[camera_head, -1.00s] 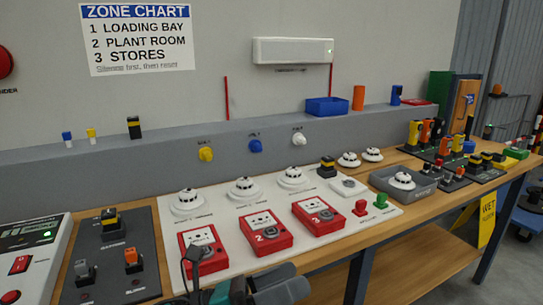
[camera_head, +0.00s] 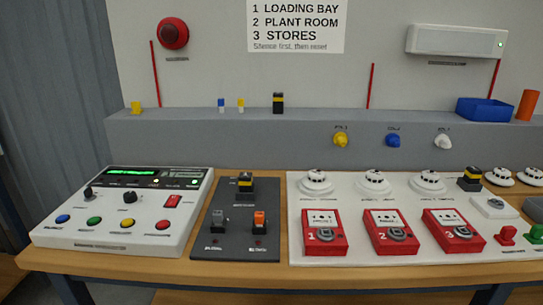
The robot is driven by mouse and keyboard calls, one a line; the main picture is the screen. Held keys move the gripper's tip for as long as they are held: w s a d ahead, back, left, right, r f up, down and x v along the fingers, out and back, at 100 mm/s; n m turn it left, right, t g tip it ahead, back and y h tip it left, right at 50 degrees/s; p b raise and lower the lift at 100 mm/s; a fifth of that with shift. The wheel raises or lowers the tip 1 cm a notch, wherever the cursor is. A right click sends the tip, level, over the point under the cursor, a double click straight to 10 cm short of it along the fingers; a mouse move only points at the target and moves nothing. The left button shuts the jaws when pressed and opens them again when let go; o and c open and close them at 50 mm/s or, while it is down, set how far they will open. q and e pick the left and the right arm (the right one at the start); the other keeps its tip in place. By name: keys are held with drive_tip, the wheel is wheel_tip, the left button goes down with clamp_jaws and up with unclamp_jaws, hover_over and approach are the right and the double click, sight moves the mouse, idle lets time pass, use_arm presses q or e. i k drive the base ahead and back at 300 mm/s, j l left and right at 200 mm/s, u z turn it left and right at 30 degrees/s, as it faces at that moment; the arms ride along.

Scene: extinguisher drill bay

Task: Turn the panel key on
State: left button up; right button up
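The control panel (camera_head: 62,216) is a white sloped box at the left end of the bench. Its dark strip has a lit green display (camera_head: 128,173) and small lamps. Below the strip are a small black knob (camera_head: 88,193), a larger black knob (camera_head: 128,197) and a red rocker switch (camera_head: 173,201). I cannot tell for sure which one is the key or how it is set. A row of blue, green, yellow and red buttons runs along the panel's front. Neither of my grippers is in view.
A dark board (camera_head: 222,227) with switches stands right of the panel. A white board (camera_head: 345,196) beyond it holds detectors and red call points, including call point 1 (camera_head: 324,231). A grey ledge (camera_head: 180,133) runs behind. Open air lies in front of the panel.

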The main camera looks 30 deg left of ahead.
sight(87, 192)
drive_tip(key=l+u, duration=0.1)
drive_tip(key=u, duration=3.45)
drive_tip(key=l, duration=0.1)
